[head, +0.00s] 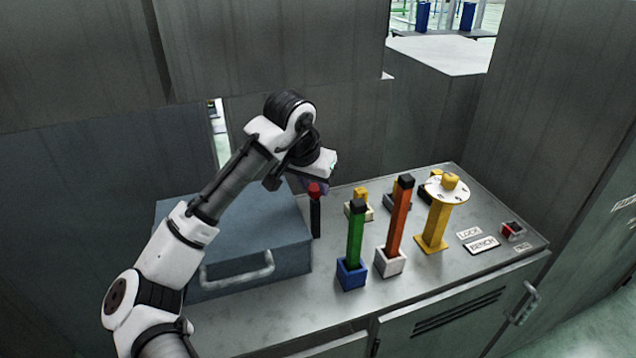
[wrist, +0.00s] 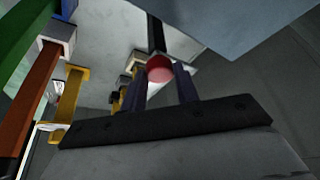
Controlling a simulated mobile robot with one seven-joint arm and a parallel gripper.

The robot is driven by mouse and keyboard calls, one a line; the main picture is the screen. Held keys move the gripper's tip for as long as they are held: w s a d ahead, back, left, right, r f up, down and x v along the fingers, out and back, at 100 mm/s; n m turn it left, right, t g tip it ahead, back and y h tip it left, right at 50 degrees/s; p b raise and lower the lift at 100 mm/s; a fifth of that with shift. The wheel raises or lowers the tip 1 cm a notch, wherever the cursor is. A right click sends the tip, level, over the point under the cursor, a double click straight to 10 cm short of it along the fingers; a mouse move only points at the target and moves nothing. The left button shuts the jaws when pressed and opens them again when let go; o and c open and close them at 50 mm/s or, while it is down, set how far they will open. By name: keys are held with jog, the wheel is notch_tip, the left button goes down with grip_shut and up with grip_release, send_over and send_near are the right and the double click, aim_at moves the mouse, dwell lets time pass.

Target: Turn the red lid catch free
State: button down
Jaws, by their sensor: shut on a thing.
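The red lid catch (head: 315,189) is a small red knob on top of a dark upright post (head: 316,220), at the right side of the blue-grey lidded box (head: 245,240). My gripper (head: 317,184) reaches it from above and behind, and hides part of it in the head view. In the wrist view the red catch (wrist: 159,69) sits between the two dark fingers of my gripper (wrist: 160,85), which are shut on it. The box lid looks closed, with a grey handle (head: 238,268) on its front. How far the catch is turned cannot be told.
Right of the catch stand a green lever (head: 356,235) in a blue base, an orange-red lever (head: 399,220) in a white base and a yellow post with a white dial (head: 447,188). Labels and a red switch (head: 511,231) lie at the bench's right. Dark walls enclose the back.

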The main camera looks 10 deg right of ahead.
jog(key=shift+r, duration=0.2)
jog(key=c, duration=1.1)
grip_release()
jog(key=shift+f, duration=0.15)
jog(key=shift+o, duration=0.2)
jog(key=b+v, duration=0.2)
jog(key=v, duration=1.2)
jog(key=shift+f, duration=0.1)
